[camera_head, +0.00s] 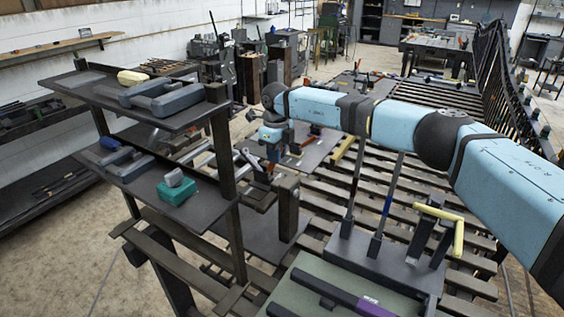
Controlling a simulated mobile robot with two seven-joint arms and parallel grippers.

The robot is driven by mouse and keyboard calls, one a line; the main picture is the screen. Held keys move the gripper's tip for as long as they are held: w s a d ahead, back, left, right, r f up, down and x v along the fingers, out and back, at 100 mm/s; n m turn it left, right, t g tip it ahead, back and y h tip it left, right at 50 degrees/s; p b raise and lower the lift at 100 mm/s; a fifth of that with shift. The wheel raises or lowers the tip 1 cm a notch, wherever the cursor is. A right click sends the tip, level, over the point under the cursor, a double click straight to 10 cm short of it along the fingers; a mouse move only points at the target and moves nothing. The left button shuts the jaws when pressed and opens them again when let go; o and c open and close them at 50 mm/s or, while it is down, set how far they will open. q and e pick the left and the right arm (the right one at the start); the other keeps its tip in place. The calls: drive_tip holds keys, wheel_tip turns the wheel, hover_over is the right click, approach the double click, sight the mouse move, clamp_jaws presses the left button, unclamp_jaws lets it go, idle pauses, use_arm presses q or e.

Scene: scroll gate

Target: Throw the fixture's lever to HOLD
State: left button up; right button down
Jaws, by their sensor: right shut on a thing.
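My right arm comes in from the right, and its gripper (271,163) points down over the slatted bench, left of centre. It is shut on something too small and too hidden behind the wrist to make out. A dark fixture (385,268) stands at the front of the bench, with two upright rods, one with a blue section (386,205). A bent yellow handle (458,238) stands at its right side. I cannot tell which part is the lever, and no HOLD marking is readable. My left gripper is out of view.
A dark two-tier shelf (150,178) stands close on the left, holding grey tools and a green block (176,190). A dark post (288,208) rises beside it. A dark bar with a purple end (345,296) lies at the front. A black railing (495,75) runs along the right.

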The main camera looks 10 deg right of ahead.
drive_tip(key=shift+w+a+r+g+h+b, duration=0.15)
drive_tip(key=shift+w+a+g+h+b, duration=0.55)
drive_tip(key=shift+b, duration=0.35)
drive_tip(key=shift+r, duration=0.1)
drive_tip(key=c, duration=1)
unclamp_jaws()
drive_tip(key=shift+c, duration=0.2)
drive_tip(key=shift+w, duration=0.1)
